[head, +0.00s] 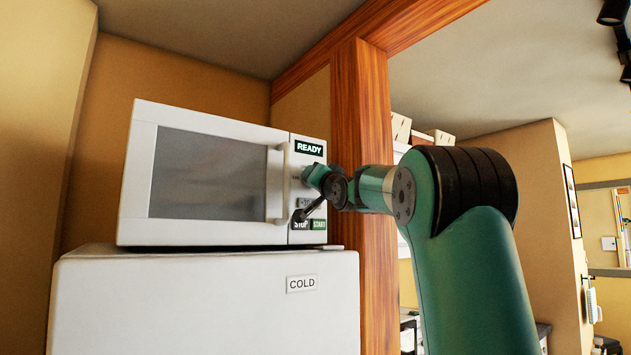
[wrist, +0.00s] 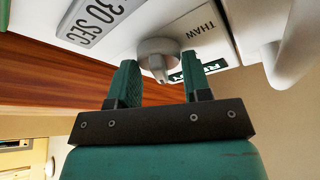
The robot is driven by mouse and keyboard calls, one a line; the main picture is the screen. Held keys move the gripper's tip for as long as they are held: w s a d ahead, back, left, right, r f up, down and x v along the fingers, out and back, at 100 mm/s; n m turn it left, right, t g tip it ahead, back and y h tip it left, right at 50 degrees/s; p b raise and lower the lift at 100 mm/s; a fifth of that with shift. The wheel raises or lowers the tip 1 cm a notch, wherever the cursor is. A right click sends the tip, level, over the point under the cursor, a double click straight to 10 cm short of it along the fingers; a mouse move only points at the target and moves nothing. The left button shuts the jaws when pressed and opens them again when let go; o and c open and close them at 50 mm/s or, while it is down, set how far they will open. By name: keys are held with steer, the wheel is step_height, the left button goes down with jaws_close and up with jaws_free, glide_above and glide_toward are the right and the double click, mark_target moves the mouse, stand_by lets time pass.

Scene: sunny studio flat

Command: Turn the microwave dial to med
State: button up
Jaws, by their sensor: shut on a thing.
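The white microwave (head: 140,170) stands on the fridge, its door shut. Its display (head: 309,148) reads READY. My gripper (head: 307,175) is at the control panel, right of the door handle, and hides most of the dial in the head view. In the wrist view, the round grey dial (wrist: 158,48) sits at the fingertips of my gripper (wrist: 160,72), which is shut on it. A THAW label (wrist: 201,31) is beside the dial. The med mark does not show, and I cannot tell which setting the dial points to.
The vertical door handle (head: 279,183) stands out close to the left of my gripper. STOP and START buttons (head: 319,224) are below the dial, and a 30 SEC button (wrist: 100,20) shows in the wrist view. A wooden post (head: 362,120) rises to the right.

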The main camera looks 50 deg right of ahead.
stand_by(0.3)
steer(key=o, duration=0.9)
steer(key=shift+c, duration=0.2)
steer(key=b+v, duration=0.9)
steer(key=v, duration=0.8)
steer(key=shift+s+a, duration=0.2)
